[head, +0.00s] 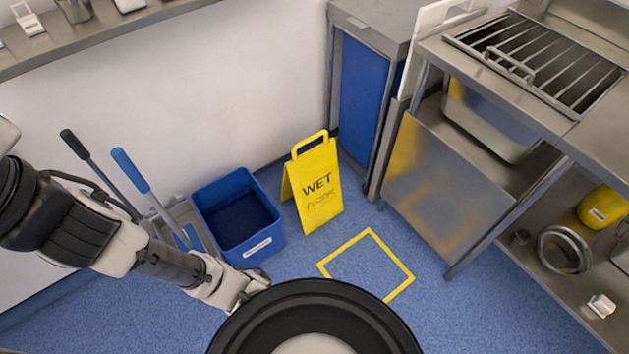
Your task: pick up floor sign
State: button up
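A yellow floor sign (316,187) stands upright on the blue floor in the head view, with a loop handle on top and the words "WET FLOOR" on its face. It stands between a blue bin and a blue-sided cabinet. My gripper (254,290) is at the lower middle, below and to the left of the sign and apart from it. Its fingers are small and partly hidden near my round black body part, so I cannot tell whether they are open or shut.
A blue bin (264,249) and long-handled tools (147,187) stand left of the sign. A yellow square outline (342,250) marks clear floor in front. The blue cabinet (364,107) and a steel sink bench (447,200) stand to the right. A shelf (105,33) runs upper left.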

aim_at(313, 176)
jog(key=i+j+z, duration=0.1)
jog(key=i+z, duration=0.2)
jog(key=i, duration=0.15)
jog(key=i+j+z, duration=0.6)
jog(key=i, duration=0.2)
jog(key=i+l, duration=0.45)
